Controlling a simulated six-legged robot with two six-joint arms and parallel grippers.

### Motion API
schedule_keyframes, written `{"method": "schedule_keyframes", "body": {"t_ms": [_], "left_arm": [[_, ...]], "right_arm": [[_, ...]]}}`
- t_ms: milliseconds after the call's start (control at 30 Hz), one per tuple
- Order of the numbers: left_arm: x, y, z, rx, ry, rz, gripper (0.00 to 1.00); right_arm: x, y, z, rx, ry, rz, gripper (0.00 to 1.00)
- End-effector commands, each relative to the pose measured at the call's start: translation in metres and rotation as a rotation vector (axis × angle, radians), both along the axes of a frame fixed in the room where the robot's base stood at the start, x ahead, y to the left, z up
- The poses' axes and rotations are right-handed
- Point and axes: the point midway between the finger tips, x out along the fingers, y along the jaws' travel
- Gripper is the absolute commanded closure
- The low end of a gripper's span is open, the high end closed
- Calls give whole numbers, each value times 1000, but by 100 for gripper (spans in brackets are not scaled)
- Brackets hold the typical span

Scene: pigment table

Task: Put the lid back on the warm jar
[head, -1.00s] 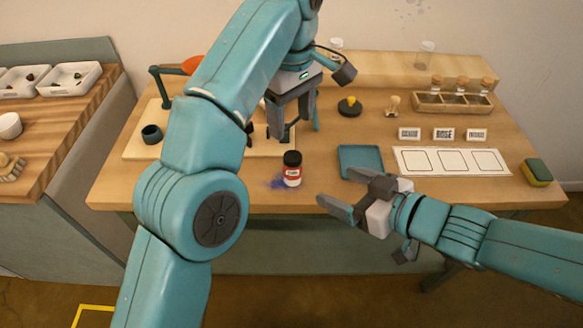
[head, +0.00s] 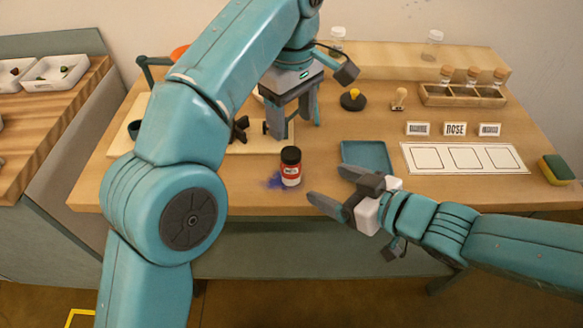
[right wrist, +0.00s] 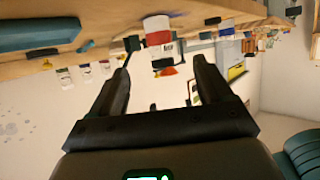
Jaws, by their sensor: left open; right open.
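A small jar (head: 291,174) with a red and white label stands upright near the table's front edge. A black lid (head: 291,155) shows on its top. In the right wrist view, where the scene appears upside down, the jar (right wrist: 158,38) shows beyond the fingers, with its black lid (right wrist: 163,63) below the label. I cannot tell how tightly the lid sits. My left gripper (head: 295,128) is open and empty, pointing down above and behind the jar. My right gripper (head: 328,184) is open and empty, just right of the jar, its fingers pointing towards it and apart from it.
Blue-violet powder (head: 270,181) lies left of the jar. A teal tray (head: 366,155) is close behind my right gripper. A white card (head: 464,158), label signs, a vial rack (head: 462,97), a yellow-knobbed black disc (head: 353,100) and a sponge (head: 557,169) stand further right.

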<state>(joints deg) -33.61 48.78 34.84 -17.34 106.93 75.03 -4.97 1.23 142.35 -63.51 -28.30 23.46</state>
Motion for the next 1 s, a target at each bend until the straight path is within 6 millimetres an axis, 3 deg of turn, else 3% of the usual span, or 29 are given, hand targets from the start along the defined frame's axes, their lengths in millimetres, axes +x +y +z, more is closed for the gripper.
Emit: {"method": "schedule_keyframes", "body": {"t_ms": [600,1000], "left_arm": [[4,0,-1,1,1,1,37],[4,0,-1,1,1,1,37]], "right_arm": [[80,78,-46,-1,2,2,21],[94,91,-53,0,0,0,21]]}}
